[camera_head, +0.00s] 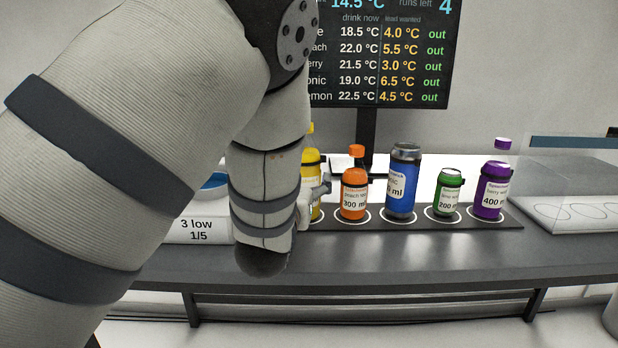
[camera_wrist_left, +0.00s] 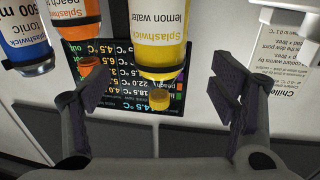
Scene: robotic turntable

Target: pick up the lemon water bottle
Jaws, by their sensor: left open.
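The lemon water bottle (camera_head: 311,158) is yellow and stands upright at the left end of the row, partly hidden behind my left arm. In the left wrist view, which is upside down, the lemon water bottle (camera_wrist_left: 160,35) hangs from the top with its "lemon wate" label facing me. My left gripper (camera_wrist_left: 158,88) is open and empty, with a finger on each side of the bottle's line in the picture. I cannot tell how far the bottle is from the fingers. In the head view only a little of my left gripper (camera_head: 313,198) shows beside the bottle. My right gripper is not in view.
An orange peach bottle (camera_head: 353,195) stands just right of the lemon one. A screen (camera_head: 400,55) rises behind. A clear box (camera_head: 570,185) is at right.

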